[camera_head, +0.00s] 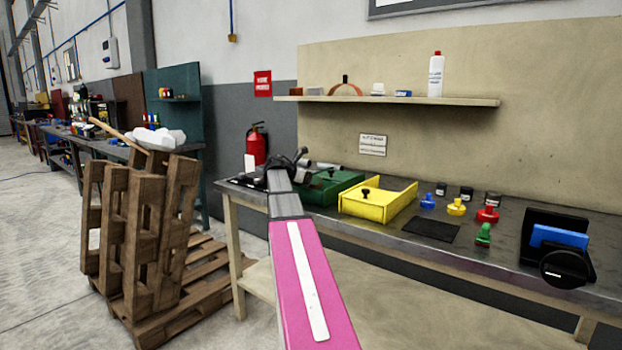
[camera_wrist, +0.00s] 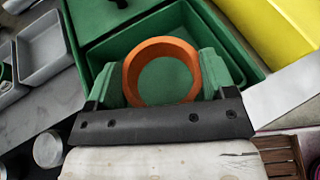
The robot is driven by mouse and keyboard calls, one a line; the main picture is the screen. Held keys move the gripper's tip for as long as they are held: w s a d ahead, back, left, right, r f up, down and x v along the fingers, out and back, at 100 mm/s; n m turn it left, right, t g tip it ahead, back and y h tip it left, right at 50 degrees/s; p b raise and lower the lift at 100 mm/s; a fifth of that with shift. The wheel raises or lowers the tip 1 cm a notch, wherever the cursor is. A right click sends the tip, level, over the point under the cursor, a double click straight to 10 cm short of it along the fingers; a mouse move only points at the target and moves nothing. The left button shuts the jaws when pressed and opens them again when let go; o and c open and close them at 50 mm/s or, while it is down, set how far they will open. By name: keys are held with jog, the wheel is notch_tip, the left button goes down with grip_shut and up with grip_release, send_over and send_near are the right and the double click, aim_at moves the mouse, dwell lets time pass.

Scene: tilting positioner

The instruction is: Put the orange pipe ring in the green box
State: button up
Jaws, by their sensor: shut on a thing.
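The orange pipe ring (camera_wrist: 131,78) is held between the two fingers of my gripper (camera_wrist: 162,76) in the wrist view. The ring's open hole faces the camera. The green box (camera_wrist: 93,62) lies behind the ring in the wrist view, with inner walls and a floor visible. The ring appears over the box opening; its height above the floor is hard to tell. In the head view the green box (camera_head: 343,181) stands at the left part of the bench, partly hidden by my arm. The ring cannot be made out there.
A yellow box (camera_head: 378,204) stands just right of the green box. Grey trays (camera_wrist: 42,52) lie to the left in the wrist view. Several coloured knobs (camera_head: 456,207) and a black device with a blue block (camera_head: 558,238) sit farther right on the bench.

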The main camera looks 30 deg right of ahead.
jog(key=shift+f, duration=0.2)
jog(key=o, duration=1.1)
jog(key=shift+r, duration=0.1)
